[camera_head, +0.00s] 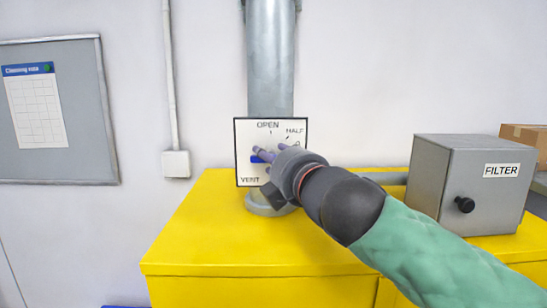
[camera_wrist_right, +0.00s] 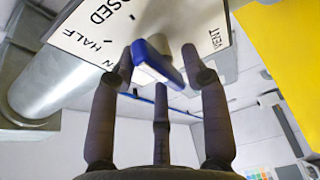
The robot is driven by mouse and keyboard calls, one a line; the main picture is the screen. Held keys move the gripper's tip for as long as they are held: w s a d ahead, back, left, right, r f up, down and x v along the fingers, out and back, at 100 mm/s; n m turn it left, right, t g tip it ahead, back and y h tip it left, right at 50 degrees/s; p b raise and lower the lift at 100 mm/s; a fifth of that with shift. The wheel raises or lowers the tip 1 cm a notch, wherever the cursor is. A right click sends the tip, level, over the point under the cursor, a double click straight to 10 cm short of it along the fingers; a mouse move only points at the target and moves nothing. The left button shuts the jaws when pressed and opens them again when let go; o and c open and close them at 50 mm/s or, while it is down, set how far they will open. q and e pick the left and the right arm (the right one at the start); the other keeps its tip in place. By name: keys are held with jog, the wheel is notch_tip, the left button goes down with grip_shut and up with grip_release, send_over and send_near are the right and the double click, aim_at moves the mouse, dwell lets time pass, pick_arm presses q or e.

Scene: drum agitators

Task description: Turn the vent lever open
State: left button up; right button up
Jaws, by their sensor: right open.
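The vent plate (camera_head: 249,133) is white with a dark edge and stands in front of a grey duct. It reads OPEN at the top, HALF at upper right and VENT at lower left. The blue vent lever (camera_head: 257,159) is mostly hidden behind my right gripper (camera_head: 263,153). In the right wrist view the lever (camera_wrist_right: 158,60) lies between my spread fingers, near their tips; the plate (camera_wrist_right: 85,32) is behind it, with CLOSED also readable. My right gripper is open around the lever; contact cannot be told. I cannot tell which mark the lever points at. My left gripper is out of view.
The grey duct (camera_head: 271,62) rises from a yellow cabinet (camera_head: 210,240). A board (camera_head: 90,110) hangs at left.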

jog(key=shift+s, duration=0.15)
grip_shut()
jog(key=n+g+h+p, duration=0.1)
jog(key=n+h, duration=0.1)
jog(key=n, duration=0.2)
jog(key=n+g+h+p, duration=0.1)
jog(key=n+h, duration=0.1)
jog(key=n, duration=0.3)
jog(key=a+n+g+h+p, duration=0.1)
jog(key=n+h+p, duration=0.1)
jog(key=n+h, duration=0.1)
jog(key=shift+n, duration=0.8)
dwell(0.6)
grip_release()
